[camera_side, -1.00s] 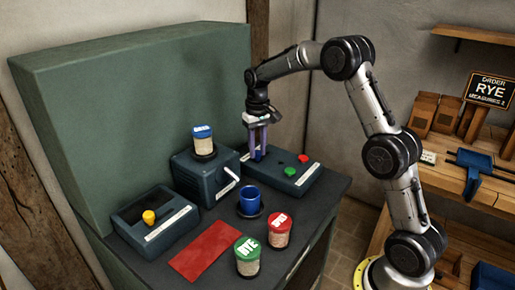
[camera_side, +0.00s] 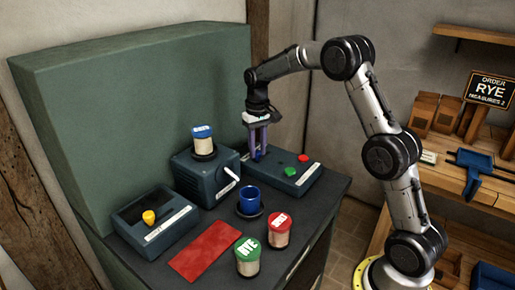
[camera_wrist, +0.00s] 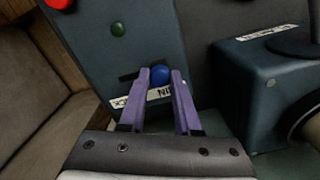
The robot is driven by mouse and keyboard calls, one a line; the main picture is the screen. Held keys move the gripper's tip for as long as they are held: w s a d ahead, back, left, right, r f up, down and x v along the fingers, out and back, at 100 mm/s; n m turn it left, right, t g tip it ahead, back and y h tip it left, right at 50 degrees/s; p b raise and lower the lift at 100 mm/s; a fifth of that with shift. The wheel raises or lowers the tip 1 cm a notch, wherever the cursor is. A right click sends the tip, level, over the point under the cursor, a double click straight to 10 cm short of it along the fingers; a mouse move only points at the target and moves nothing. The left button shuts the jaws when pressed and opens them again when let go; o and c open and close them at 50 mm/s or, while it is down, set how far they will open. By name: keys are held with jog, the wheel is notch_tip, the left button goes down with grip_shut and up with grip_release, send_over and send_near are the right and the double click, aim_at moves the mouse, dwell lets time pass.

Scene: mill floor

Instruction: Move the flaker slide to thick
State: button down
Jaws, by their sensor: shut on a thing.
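The flaker box is a dark blue-grey unit (camera_side: 300,178) at the back right of the bench. Its slide has a round blue knob (camera_wrist: 161,74) in a dark slot (camera_wrist: 129,76), which shows to the knob's left in the wrist view. A white label below the slot is partly covered by my fingers; "IN" shows near the knob and "CK" toward the left. My gripper (camera_side: 258,157) points down at the slide. In the wrist view its purple fingers (camera_wrist: 160,77) are shut on the knob, one on each side.
A green button (camera_side: 291,172) and a red button (camera_side: 304,158) sit on the same box. To the left stand a cranked mill (camera_side: 190,180) with a blue-lidded jar (camera_side: 204,146) and a blue cup (camera_side: 249,200). Green-lidded (camera_side: 247,262) and red-lidded (camera_side: 279,236) jars stand in front.

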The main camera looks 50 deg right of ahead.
aim_at(269, 152)
jog(key=d, duration=0.6)
jog(key=shift+d+r, duration=0.1)
jog(key=shift+d, duration=0.25)
jog(key=c, duration=0.6)
grip_release()
jog(key=shift+a, duration=0.1)
jog(key=shift+r, duration=0.35)
notch_tip(269, 152, up, 13)
